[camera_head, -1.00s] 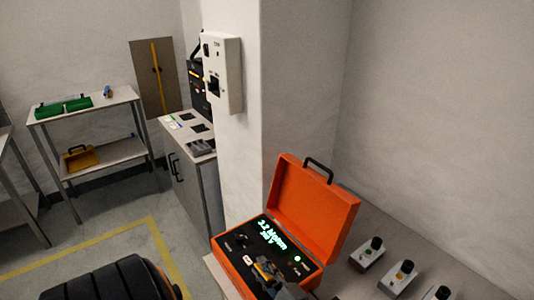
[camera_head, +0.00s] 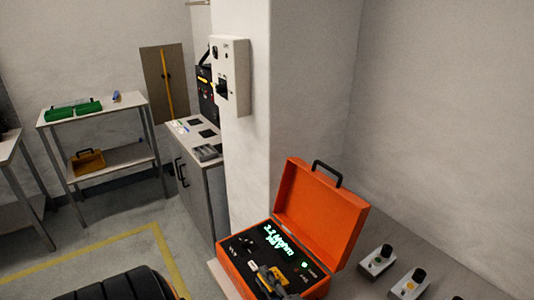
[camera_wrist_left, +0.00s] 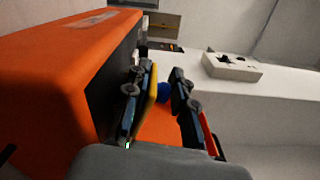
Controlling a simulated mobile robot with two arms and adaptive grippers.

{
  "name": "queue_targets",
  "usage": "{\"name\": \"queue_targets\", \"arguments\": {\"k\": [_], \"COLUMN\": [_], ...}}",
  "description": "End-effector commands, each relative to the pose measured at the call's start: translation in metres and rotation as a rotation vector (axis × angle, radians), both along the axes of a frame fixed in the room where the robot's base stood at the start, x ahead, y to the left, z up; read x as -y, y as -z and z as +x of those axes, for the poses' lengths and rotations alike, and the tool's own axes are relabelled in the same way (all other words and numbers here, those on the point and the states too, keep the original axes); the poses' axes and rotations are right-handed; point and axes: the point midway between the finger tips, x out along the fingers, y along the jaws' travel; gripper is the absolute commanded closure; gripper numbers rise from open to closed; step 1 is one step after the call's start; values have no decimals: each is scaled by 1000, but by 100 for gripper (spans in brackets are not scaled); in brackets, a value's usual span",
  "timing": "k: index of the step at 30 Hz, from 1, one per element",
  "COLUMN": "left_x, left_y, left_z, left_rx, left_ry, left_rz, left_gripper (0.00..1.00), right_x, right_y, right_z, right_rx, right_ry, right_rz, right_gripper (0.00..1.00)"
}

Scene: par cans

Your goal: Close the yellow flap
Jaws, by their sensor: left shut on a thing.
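The orange case (camera_head: 337,220) stands open on the bench, with a black panel (camera_head: 240,252) showing green lit text. My left gripper (camera_head: 272,278) is low over the front of this panel. In the left wrist view its two dark fingers (camera_wrist_left: 159,100) stand on either side of a narrow yellow piece, which I take for the yellow flap (camera_wrist_left: 152,88). The flap lies along the inner side of one finger, and the gripper is shut on it. The fingers hide much of the flap in the head view. A blue round part (camera_wrist_left: 164,92) shows behind it. My right gripper is not in view.
Small boxes with black knobs (camera_head: 378,259) stand right of the case. A wall pillar (camera_head: 246,160) with a white box (camera_head: 233,78) rises behind it. A grey cabinet (camera_head: 205,195) and a shelf table (camera_head: 95,108) stand farther left.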

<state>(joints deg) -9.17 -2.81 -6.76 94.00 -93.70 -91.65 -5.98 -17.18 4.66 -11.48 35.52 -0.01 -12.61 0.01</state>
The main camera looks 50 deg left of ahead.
Motion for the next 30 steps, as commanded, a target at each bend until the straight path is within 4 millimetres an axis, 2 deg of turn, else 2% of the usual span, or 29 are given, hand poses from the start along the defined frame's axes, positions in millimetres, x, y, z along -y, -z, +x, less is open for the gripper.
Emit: {"name": "queue_targets", "arguments": {"k": [30], "left_x": [-3], "left_y": [0], "left_z": [0], "left_rx": [47], "left_ry": [-1], "left_rz": [3], "left_gripper": [100], "right_x": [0], "right_y": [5], "right_z": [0], "right_rx": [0], "right_ry": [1], "right_rz": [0], "right_gripper": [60]}}
